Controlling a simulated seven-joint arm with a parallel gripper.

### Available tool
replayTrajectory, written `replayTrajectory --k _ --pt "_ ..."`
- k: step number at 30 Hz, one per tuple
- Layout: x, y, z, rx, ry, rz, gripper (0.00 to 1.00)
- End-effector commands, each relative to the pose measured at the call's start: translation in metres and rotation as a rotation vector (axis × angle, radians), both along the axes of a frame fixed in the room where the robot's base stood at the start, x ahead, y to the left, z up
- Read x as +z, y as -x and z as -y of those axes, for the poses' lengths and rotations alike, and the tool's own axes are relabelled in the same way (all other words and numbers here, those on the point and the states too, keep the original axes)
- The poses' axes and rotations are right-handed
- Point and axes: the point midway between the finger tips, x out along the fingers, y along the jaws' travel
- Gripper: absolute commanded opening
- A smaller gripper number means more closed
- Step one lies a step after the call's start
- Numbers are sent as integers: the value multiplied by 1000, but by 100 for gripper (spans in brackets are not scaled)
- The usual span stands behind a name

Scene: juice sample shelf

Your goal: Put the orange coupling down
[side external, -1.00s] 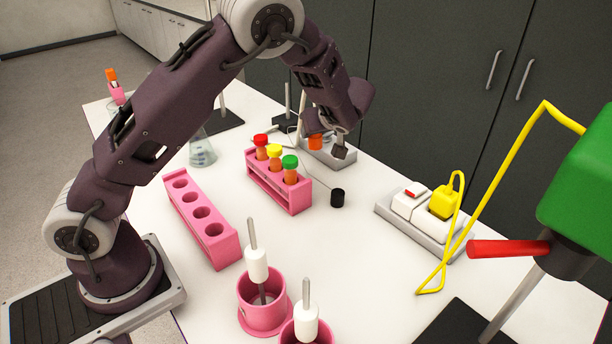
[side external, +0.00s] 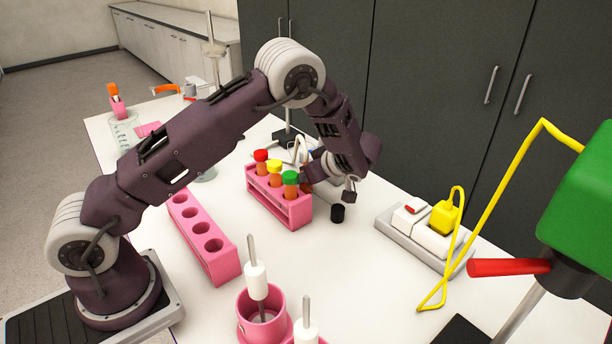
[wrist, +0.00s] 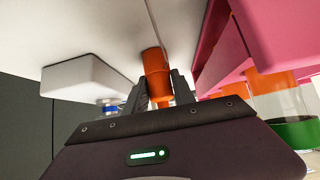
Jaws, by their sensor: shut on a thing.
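The orange coupling (wrist: 157,72) is between the two dark fingers of my gripper (wrist: 160,90) in the wrist view. The fingers are shut on it. The white tabletop shows close beyond it; whether the coupling touches it I cannot tell. In the side view my gripper (side external: 318,175) is low, just behind the right end of the pink rack with capped tubes (side external: 285,210). There the coupling (side external: 307,187) shows only as a small orange patch beside the green-capped tube, mostly hidden.
The rack holds tubes with red, yellow and green caps (side external: 290,178). An empty pink rack (side external: 205,240), pink cups (side external: 262,325) and a power strip (side external: 425,235) stand nearer. Table between rack and strip is mostly clear.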

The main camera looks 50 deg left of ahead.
Motion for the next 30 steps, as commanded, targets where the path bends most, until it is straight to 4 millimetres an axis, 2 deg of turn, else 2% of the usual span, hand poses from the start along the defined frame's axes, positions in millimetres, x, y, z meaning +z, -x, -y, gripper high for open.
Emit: replayTrajectory --k 1,3,4,14,17,24,30 --pt "0 0 0 0 1 0 36" --pt "0 0 0 -1 1 -1 50" --pt "0 0 0 -1 1 -1 54" --pt "3 0 4 -2 1 1 54" --pt "16 -1 18 -4 2 3 54" --pt "58 -1 66 -3 3 1 54" --pt "78 0 88 -2 2 -1 54"
